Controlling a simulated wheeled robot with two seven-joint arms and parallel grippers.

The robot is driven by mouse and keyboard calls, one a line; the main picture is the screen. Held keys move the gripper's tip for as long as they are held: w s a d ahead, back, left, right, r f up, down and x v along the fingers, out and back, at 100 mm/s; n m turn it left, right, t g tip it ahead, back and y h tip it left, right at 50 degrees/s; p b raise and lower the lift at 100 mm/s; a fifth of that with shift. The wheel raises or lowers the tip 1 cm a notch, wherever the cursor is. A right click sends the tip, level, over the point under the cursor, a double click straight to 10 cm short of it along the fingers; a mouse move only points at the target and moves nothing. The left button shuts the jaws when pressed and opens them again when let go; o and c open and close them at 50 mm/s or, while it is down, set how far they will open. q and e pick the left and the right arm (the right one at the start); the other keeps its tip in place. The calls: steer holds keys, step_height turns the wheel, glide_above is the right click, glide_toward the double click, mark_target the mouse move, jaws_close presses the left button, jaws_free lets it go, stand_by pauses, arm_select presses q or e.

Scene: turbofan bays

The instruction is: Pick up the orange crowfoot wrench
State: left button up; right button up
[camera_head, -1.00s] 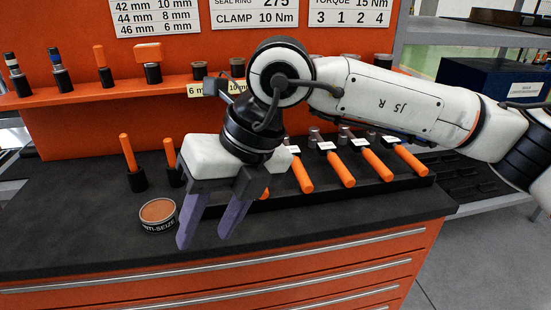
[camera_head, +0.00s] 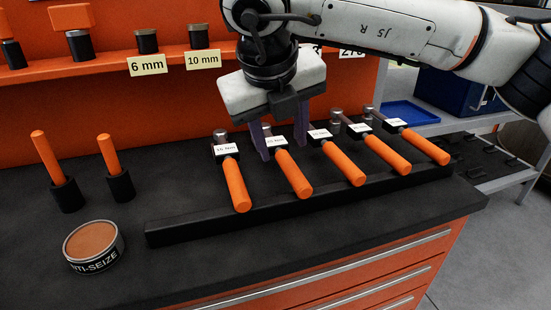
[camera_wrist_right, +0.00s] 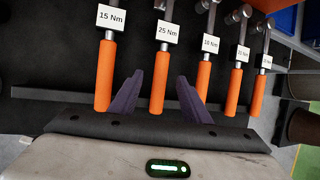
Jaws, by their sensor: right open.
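Several orange-handled wrenches lie side by side in a black rack (camera_head: 190,230), with white torque labels near their heads. Which one is the crowfoot wrench I cannot tell. The leftmost is the 15 Nm wrench (camera_head: 236,186), also in the right wrist view (camera_wrist_right: 105,75). My right gripper (camera_head: 282,150) is open and empty over the rack. In the right wrist view its purple fingers (camera_wrist_right: 159,80) appear on either side of the 25 Nm wrench (camera_wrist_right: 160,72). My left gripper is out of view.
Two upright orange-handled tools (camera_head: 46,155) stand in black holders at the left. An anti-seize tin (camera_head: 93,245) sits at the front left of the dark worktop (camera_head: 160,275). An orange shelf (camera_head: 100,68) runs behind. A blue tray (camera_head: 408,112) lies on shelving at the right.

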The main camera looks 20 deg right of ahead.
mark_target(285, 158)
steer(key=x, duration=0.2)
steer(key=shift+d+f, duration=0.15)
steer(key=shift+f, duration=0.1)
steer(key=shift+w+p+x, duration=0.15)
steer(key=shift+p+x, duration=0.1)
steer(key=shift+x, duration=1.3)
steer(key=shift+w+p+x, duration=0.1)
steer(key=shift+p+x, duration=0.1)
steer(key=shift+x, duration=1.35)
steer(key=shift+r, duration=0.15)
jaws_close()
